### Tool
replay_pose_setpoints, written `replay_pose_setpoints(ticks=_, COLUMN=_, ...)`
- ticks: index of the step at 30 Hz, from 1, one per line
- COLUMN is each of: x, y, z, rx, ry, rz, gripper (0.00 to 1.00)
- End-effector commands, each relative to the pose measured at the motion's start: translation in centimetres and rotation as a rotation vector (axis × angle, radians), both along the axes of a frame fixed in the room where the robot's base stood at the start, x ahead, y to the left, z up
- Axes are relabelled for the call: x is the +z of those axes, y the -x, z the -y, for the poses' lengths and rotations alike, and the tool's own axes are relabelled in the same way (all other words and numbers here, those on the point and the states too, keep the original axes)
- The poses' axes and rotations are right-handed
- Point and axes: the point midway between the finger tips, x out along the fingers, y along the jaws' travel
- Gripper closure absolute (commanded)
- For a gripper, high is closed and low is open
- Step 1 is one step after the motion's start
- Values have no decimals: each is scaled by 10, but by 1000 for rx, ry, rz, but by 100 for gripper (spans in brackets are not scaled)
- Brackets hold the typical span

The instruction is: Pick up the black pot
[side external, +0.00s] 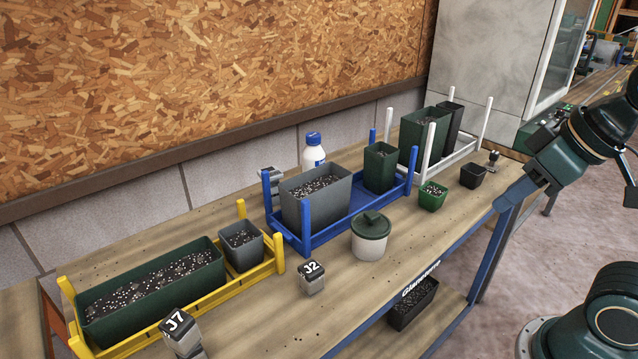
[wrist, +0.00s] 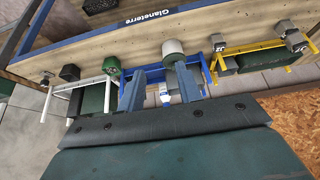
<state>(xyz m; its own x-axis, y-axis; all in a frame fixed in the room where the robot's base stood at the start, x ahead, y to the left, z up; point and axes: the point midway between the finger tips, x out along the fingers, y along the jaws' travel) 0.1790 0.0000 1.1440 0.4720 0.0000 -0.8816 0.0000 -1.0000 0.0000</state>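A small black pot (side external: 473,175) stands upright on the bench near its right end, beside a small green pot (side external: 432,196). In the wrist view the small black pot (wrist: 69,73) shows at the left, outside my fingers. My gripper (side external: 508,196) is at the bench's front right edge in the side view, to the right of the black pot and apart from it. In the wrist view my gripper (wrist: 161,72) has its two blue-grey fingers spread with nothing held between them. A taller dark pot (side external: 455,122) stands in the white rack (side external: 462,150).
A blue rack (side external: 345,222) with pots and a lidded jar (side external: 370,237) stand mid-bench. A dark planter (side external: 412,303) sits on the lower shelf.

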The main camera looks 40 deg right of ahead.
Motion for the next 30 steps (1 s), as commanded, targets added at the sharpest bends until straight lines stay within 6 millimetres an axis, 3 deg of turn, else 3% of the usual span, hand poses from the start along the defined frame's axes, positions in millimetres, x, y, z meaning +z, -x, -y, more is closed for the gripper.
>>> replay_pose_setpoints(ticks=11, x=1, y=-1, z=0, rx=4, ry=3, rz=-1, gripper=72)
replay_pose_setpoints(ticks=17, x=7, y=-13, z=6, rx=47, ry=40, rz=-18, gripper=72)
replay_pose_setpoints(ticks=23, x=18, y=-40, z=22, rx=156, ry=120, rz=-62, gripper=72)
replay_pose_setpoints(ticks=30, x=29, y=-84, z=57, rx=336, ry=225, rz=-128, gripper=72)
